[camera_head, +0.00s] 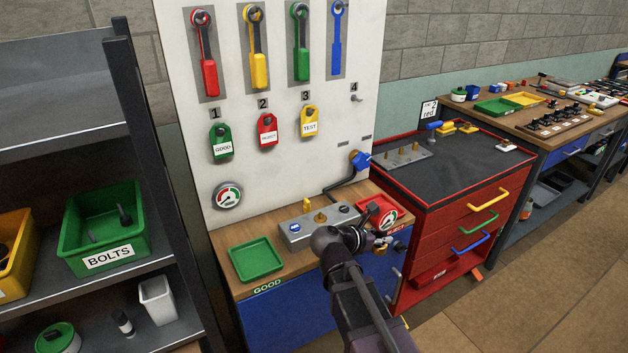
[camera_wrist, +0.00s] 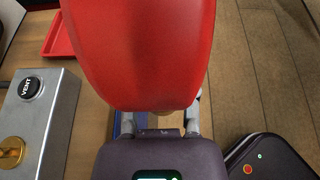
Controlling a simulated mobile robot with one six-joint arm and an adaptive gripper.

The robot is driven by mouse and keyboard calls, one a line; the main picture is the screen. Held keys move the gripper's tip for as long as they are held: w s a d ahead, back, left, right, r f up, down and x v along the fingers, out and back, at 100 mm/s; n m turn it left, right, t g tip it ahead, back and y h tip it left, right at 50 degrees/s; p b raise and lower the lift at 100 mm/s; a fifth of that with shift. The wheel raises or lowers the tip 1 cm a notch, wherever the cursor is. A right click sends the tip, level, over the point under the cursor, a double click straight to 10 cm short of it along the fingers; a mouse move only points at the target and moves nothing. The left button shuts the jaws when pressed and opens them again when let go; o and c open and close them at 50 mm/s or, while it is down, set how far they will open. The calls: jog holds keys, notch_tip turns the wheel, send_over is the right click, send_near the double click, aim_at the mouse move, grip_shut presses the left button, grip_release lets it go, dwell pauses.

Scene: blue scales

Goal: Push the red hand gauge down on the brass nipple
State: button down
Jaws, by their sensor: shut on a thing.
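The red hand gauge (camera_wrist: 145,50) fills the upper middle of the wrist view, seen from its red back. In the head view its dial (camera_head: 389,218) faces the camera. My gripper (camera_head: 383,242) is shut on the gauge's lower part; its fingers (camera_wrist: 160,122) also show in the wrist view, with the grip partly hidden behind the gauge. The brass nipple (camera_head: 320,217) stands on top of the grey metal block (camera_head: 299,241), left of my gripper. It also shows at the left edge of the wrist view (camera_wrist: 10,152). The gauge is apart from the nipple, to its right.
The block carries a black VENT button (camera_wrist: 31,88) and other fittings. A green tray (camera_head: 256,260) lies left of the block; a red tray (camera_wrist: 59,38) lies behind the gauge. A hose leads to a blue wall valve (camera_head: 360,160). A red drawer cabinet (camera_head: 440,232) stands right.

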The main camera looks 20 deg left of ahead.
dwell(0.3)
jog(key=shift+w+a+r+p, duration=0.25)
jog(key=shift+a+r+p, duration=0.05)
jog(key=shift+a, duration=0.05)
jog(key=w+a+r+n+y+p, duration=0.1)
jog(key=a+r+p, duration=0.3)
jog(key=a, duration=0.5)
jog(key=w+a+r+n+t+y+p, duration=0.1)
jog(key=w+a+r+p, duration=0.3)
jog(key=a, duration=0.5)
jog(key=shift+w+a+r+n+t+y, duration=0.2)
jog(key=shift+w+n+t+y, duration=0.15)
jog(key=shift+n+y, duration=0.2)
jog(key=shift+f, duration=0.2)
jog(key=shift+f+b, duration=2.3)
jog(key=shift+f, duration=0.05)
jog(key=shift+f+b, duration=1.7)
jog(key=shift+b, duration=0.05)
